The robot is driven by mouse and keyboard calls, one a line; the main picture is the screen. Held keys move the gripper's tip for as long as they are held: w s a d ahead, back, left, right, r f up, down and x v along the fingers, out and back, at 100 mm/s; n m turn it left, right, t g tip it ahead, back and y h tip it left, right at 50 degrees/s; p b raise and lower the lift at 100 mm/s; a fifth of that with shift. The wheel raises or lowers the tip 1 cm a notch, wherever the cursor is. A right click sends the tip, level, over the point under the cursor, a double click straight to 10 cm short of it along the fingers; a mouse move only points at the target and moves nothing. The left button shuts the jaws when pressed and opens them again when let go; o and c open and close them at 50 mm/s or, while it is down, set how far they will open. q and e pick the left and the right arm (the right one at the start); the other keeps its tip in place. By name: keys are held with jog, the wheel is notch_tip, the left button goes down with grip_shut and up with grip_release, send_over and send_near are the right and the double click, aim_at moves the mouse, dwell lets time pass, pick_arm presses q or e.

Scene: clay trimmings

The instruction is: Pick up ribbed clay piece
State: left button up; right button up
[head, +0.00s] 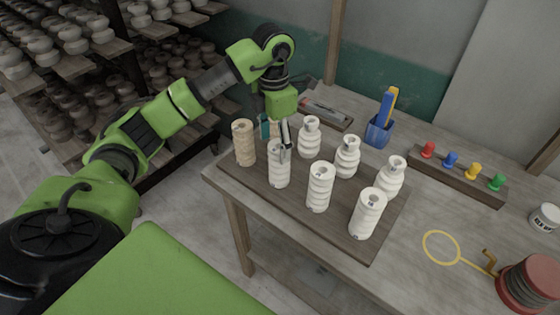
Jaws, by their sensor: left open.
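On a dark board (297,208) on the table stand several upright ribbed clay pieces. A tan ribbed piece (244,148) is at the left end of the front row. White ribbed pieces follow to its right: one under my gripper (278,172), a middle one (319,190) and a right one (366,218). My left gripper (284,150) points down, open, at the top of the white piece beside the tan one. Its fingers overlap that piece's top; I cannot tell whether they touch it. My right gripper is out of view.
Rounded white clay pieces (309,138), (347,160), (391,178) stand in the back row, close by. Behind are a blue cup (379,133) and a flat tray (326,113). A rack of coloured knobs (455,175) and a yellow loop (441,247) lie right.

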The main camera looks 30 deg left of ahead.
aim_at(280, 165)
pick_arm(q)
notch_tip(280, 165, down, 3)
jog(key=shift+w+r, duration=0.1)
jog(key=shift+w+f+p, duration=0.1)
jog(key=shift+f+p, duration=0.2)
jog(key=shift+f, duration=0.1)
jog(key=shift+d+f+p, duration=0.25)
jog(key=shift+f+p, duration=0.25)
jog(key=shift+d+f+p, duration=0.2)
jog(key=shift+f+p, duration=0.25)
jog(key=shift+f, duration=0.05)
notch_tip(280, 165, down, 2)
jog(key=shift+f+p, duration=0.2)
jog(key=shift+p, duration=0.2)
jog(key=shift+f, duration=0.35)
jog(key=shift+w+f, duration=0.1)
jog(key=shift+f, duration=0.05)
jog(key=shift+c, duration=0.4)
jog(key=c, duration=1.6)
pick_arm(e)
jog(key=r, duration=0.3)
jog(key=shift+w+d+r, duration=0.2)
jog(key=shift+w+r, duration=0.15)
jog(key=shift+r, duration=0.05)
